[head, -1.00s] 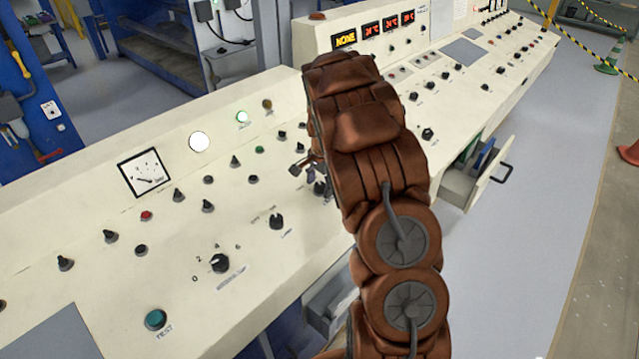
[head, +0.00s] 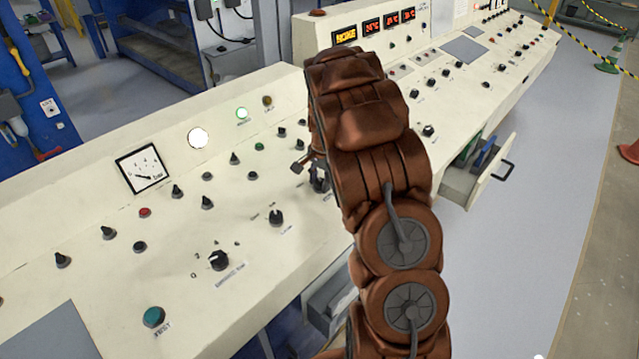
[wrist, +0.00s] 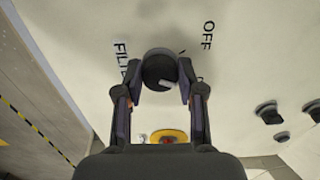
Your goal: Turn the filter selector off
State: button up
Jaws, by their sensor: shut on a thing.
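The filter selector (wrist: 159,66) is a round black knob with a light mark near its lower edge in the wrist view. Cut-off lettering "FILT" is printed on its left and "OFF" at its upper right. My gripper (wrist: 159,84) is shut on the knob, one finger on each side. In the head view my gripper (head: 317,176) shows beside my brown arm at the panel's right part. There my arm and fingers hide most of the selector.
The cream console (head: 185,235) carries several other black knobs, a dial gauge (head: 143,168) and a green TEST button (head: 153,317). An open drawer (head: 478,178) sticks out on the right. Grey floor (head: 540,210) lies clear beyond it.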

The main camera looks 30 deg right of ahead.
jog(key=n+b, duration=0.2)
jog(key=b, duration=0.1)
jog(key=shift+f, duration=0.3)
jog(key=n+b, duration=0.3)
jog(key=b, duration=0.1)
jog(key=shift+n, duration=0.4)
jog(key=n+b, duration=0.2)
jog(key=n, duration=0.1)
jog(key=n+b, duration=0.2)
jog(key=shift+s+r, duration=0.1)
jog(key=shift+r, duration=0.15)
jog(key=shift+n, duration=0.3)
jog(key=o, duration=1.1)
jog(key=shift+o, duration=0.2)
jog(key=shift+r, duration=0.1)
